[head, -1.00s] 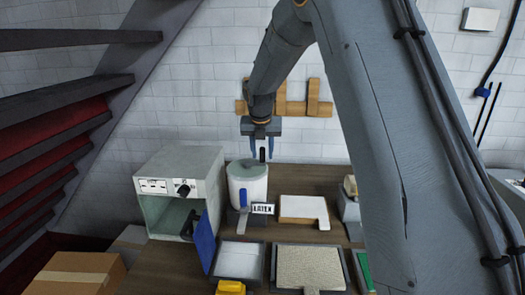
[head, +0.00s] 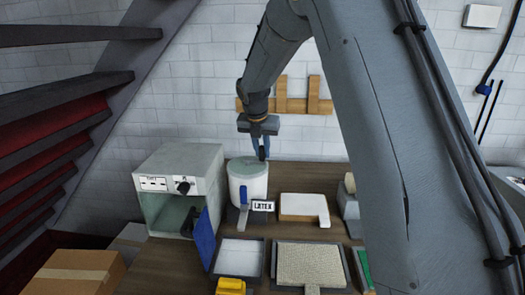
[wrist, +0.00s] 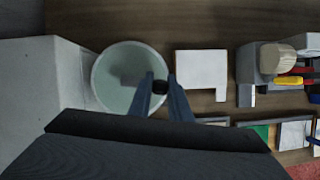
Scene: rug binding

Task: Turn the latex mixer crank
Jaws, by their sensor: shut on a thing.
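The latex mixer (head: 248,186) is a white drum on the table with a pale green-grey top, a blue lever on its front and a "LATEX" sign (head: 263,206) beside it. Its round top also shows in the wrist view (wrist: 115,92). My gripper (head: 261,154) is at the right side of the mixer's top, pointing down. In the wrist view its two blue-grey fingers (wrist: 160,88) close on the black crank knob (wrist: 160,86), at the right rim of the drum. The rest of the crank is mostly hidden by the fingers.
A grey oven-like box (head: 180,180) with an open blue door stands close left of the mixer. A white block (head: 303,206) lies to the right. A white-lined tray (head: 238,258) and a beige mat (head: 311,264) lie in front. A wooden rack (head: 290,104) is on the wall behind.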

